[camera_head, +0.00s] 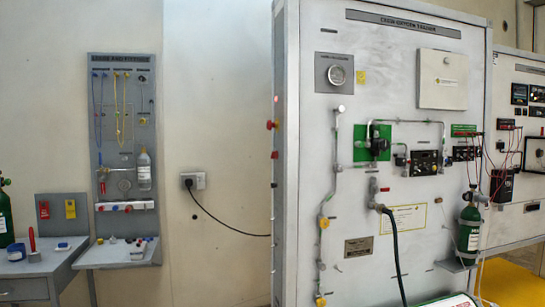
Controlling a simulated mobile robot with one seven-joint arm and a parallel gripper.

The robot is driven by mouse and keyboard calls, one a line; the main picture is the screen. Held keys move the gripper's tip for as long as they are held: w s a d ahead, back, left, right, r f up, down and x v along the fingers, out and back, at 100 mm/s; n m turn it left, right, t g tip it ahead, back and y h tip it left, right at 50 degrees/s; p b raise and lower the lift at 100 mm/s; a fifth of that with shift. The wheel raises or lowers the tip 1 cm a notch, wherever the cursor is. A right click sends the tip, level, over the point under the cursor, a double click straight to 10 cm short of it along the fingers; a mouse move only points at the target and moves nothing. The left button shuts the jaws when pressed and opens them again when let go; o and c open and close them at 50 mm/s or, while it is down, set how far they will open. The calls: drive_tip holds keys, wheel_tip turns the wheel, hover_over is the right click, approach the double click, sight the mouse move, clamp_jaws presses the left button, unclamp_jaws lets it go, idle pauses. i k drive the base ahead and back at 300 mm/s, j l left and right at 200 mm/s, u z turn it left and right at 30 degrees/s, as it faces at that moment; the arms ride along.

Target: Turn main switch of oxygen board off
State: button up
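The oxygen board is a tall pale grey cabinet (310,200) at the centre right, with a dark title plate along its top. On its narrow left side is a red knob (271,125) that sticks out, with a smaller red part (274,155) below it. A small red spot (276,99) shows above the knob. I cannot tell for sure which part is the main switch or how it is set. My gripper is not in view.
A wall socket (194,181) has a black cable running to the cabinet. A grey tool panel (125,160) and a side table (38,268) stand at the left. A green bottle (469,232) is mounted on the board's front.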

sight(274, 154)
drive_tip(key=i+j, duration=0.1)
drive_tip(key=i, duration=0.6)
drive_tip(key=i+j, duration=0.1)
drive_tip(key=i, duration=0.55)
drive_tip(key=i+j+z, duration=0.1)
drive_tip(key=i, duration=0.6)
